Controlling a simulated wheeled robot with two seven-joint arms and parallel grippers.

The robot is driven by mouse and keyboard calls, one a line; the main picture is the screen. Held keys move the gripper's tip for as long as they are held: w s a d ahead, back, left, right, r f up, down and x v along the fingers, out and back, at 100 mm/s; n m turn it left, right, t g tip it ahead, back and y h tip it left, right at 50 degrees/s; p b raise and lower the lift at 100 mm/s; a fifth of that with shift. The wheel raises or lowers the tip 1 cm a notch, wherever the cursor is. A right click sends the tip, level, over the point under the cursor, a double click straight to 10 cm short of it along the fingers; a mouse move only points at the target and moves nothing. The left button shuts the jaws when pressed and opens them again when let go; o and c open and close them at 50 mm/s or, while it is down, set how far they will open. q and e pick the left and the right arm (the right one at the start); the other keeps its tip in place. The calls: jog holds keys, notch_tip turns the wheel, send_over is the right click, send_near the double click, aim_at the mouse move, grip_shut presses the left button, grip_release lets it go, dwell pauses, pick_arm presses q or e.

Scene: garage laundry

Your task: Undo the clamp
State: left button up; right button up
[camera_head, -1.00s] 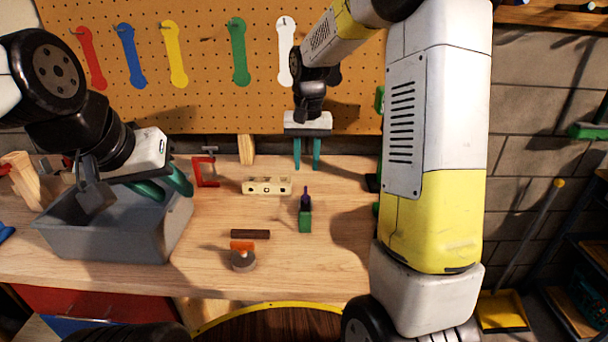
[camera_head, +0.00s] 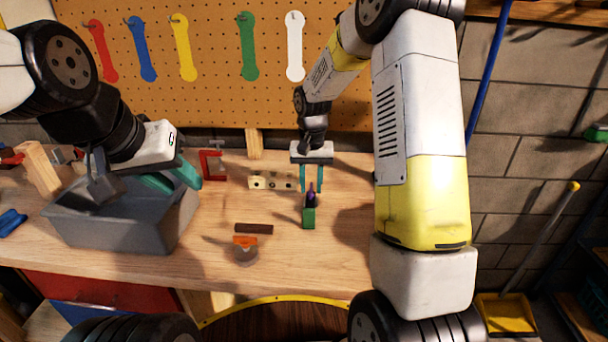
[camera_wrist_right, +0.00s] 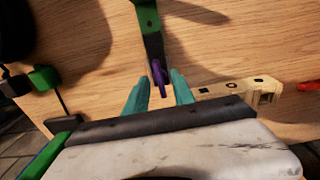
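A green block with a dark bar and a purple handle (camera_head: 311,194) stands on the bench; it looks like a lever clamp. My right gripper (camera_head: 311,187) is open just behind it. In the right wrist view the purple handle (camera_wrist_right: 159,76) shows between the separated fingertips (camera_wrist_right: 160,82), with gaps on both sides. The green part (camera_wrist_right: 147,16) lies beyond it. A red C-shaped clamp (camera_head: 206,166) stands farther back to the left. My left gripper (camera_head: 176,181) is open and empty above the grey bin.
The grey bin (camera_head: 120,238) stands at the left. A pale block with holes (camera_head: 268,182) lies left of my right gripper. A dark brown bar (camera_head: 254,229) and an orange-topped grey piece (camera_head: 246,250) lie nearer. The pegboard (camera_head: 220,100) rises behind the bench.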

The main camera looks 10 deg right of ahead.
grip_shut()
jog(key=n, duration=1.2)
jog(key=shift+s+f, duration=0.1)
dwell(0.4)
dwell(1.2)
